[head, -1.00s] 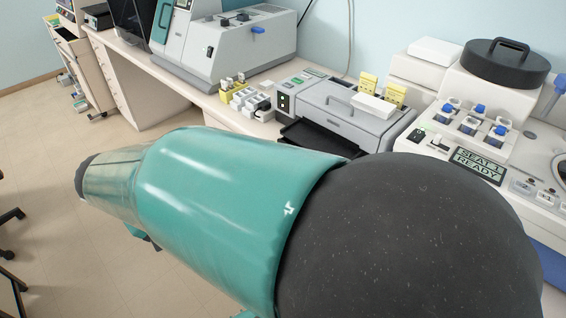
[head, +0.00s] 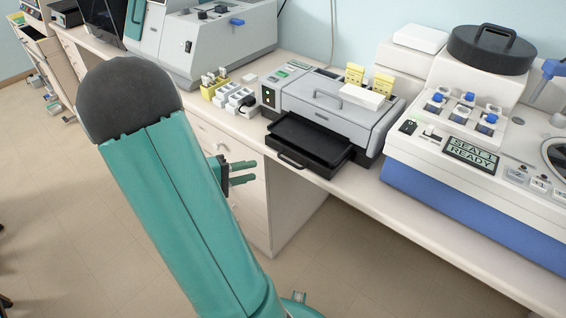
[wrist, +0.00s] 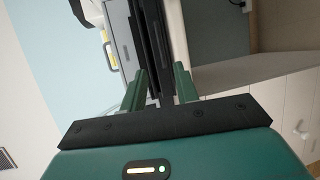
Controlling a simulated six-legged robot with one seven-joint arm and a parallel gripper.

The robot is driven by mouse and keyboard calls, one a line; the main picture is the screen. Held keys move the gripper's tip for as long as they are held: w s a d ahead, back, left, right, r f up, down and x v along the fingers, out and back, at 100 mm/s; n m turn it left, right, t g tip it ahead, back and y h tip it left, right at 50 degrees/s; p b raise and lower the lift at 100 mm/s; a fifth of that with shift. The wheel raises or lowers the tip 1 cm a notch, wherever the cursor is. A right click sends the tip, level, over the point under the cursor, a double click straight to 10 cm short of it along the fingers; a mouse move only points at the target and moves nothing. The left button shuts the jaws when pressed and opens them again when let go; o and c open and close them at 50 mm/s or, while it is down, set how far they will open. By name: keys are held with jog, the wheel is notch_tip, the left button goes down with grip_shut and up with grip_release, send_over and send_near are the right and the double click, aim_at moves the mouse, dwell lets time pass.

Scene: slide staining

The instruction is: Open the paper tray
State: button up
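The black paper tray (head: 310,147) sticks out from the front of the grey printer (head: 335,108) in the head view. A handle (head: 291,161) is on its front edge. My gripper (head: 256,171) is to the left of the tray, in front of the cabinet's drawers, with a gap between it and the tray in the picture. In the wrist view my gripper (wrist: 160,70) has its two green fingers apart. The dark tray (wrist: 150,40) shows beyond and between them. I see nothing held.
A white and blue machine (head: 440,185) reading "SEAT 1 READY" stands to the right. A rack of small boxes (head: 228,94) and a large grey instrument (head: 210,45) stand to the left. The bench edge (head: 365,204) runs below the tray.

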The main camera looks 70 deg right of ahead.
jog(key=x, duration=1.1)
jog(key=shift+s+d+f, duration=0.1)
jog(key=shift+s+d, duration=0.15)
grip_shut()
